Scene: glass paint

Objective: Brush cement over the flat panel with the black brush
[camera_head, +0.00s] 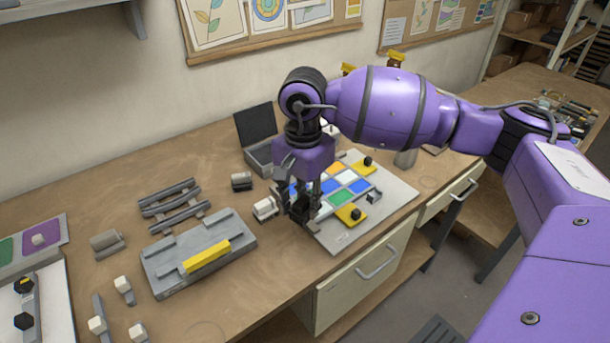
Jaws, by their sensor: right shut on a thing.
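The flat panel (387,203) is a pale grey board on the bench with blue, green, white, orange and yellow glass pieces on it. My right gripper (302,208) points down at the left part of the panel, hiding some of the coloured pieces. It is shut on a dark thing, seemingly the black brush, which is mostly hidden by the fingers. I cannot tell whether the brush touches the panel. My left gripper is not in view.
A grey block with a yellow bar (207,256), grey rails (170,205) and an open dark-lidded box (258,157) stand left of the panel. A small cream-and-grey piece (265,208) sits close to my right gripper. The bench's front edge is near the panel.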

